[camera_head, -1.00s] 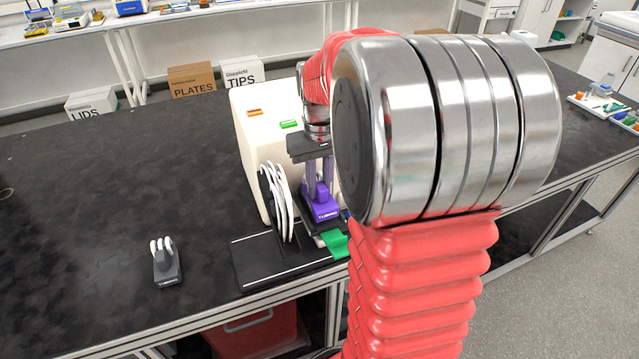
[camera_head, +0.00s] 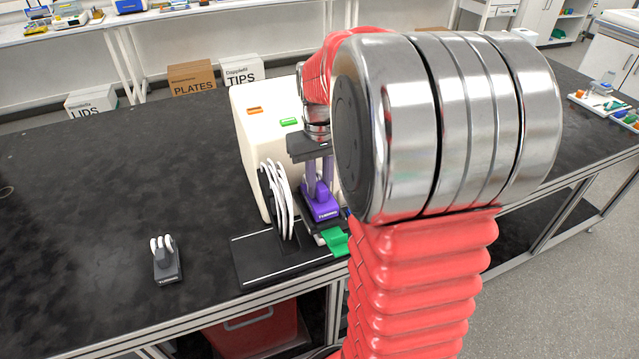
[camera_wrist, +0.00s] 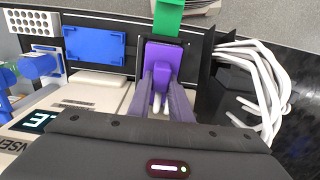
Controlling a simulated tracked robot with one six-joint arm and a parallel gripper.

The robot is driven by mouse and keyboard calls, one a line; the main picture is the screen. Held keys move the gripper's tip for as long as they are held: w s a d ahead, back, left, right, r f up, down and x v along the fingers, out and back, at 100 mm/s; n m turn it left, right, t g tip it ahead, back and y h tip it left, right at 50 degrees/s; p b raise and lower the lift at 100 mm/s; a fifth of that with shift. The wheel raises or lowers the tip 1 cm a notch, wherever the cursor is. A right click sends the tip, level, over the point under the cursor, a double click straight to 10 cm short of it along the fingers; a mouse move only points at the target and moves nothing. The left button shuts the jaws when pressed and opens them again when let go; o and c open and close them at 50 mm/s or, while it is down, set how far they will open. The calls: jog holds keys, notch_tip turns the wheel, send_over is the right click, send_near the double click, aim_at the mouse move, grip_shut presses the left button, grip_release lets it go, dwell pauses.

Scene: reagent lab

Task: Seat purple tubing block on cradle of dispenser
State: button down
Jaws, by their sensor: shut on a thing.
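The purple tubing block (camera_head: 320,207) is between the fingers of my gripper (camera_head: 318,180), which is shut on it. The block sits low at the front of the cream dispenser (camera_head: 250,125), over the dark cradle area beside the white tubing loops. In the wrist view the purple block (camera_wrist: 163,56) lies between my gripper's fingers (camera_wrist: 161,85), above a dark plate and just behind a green tab (camera_wrist: 168,16). The green tab also shows in the head view (camera_head: 335,240). Whether the block touches the cradle cannot be told; the contact is hidden beneath it.
A grey tubing block (camera_head: 166,263) stands on the black bench to the left. White tubing loops (camera_head: 281,200) rise close to the left of my gripper. A blue plate (camera_wrist: 95,46) lies beside the block in the wrist view.

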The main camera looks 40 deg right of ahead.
jog(key=shift+f, duration=0.55)
dwell(1.1)
jog(key=c, duration=1.5)
grip_release()
jog(key=shift+c, duration=0.2)
jog(key=shift+r, duration=0.15)
jog(key=shift+r, duration=3.35)
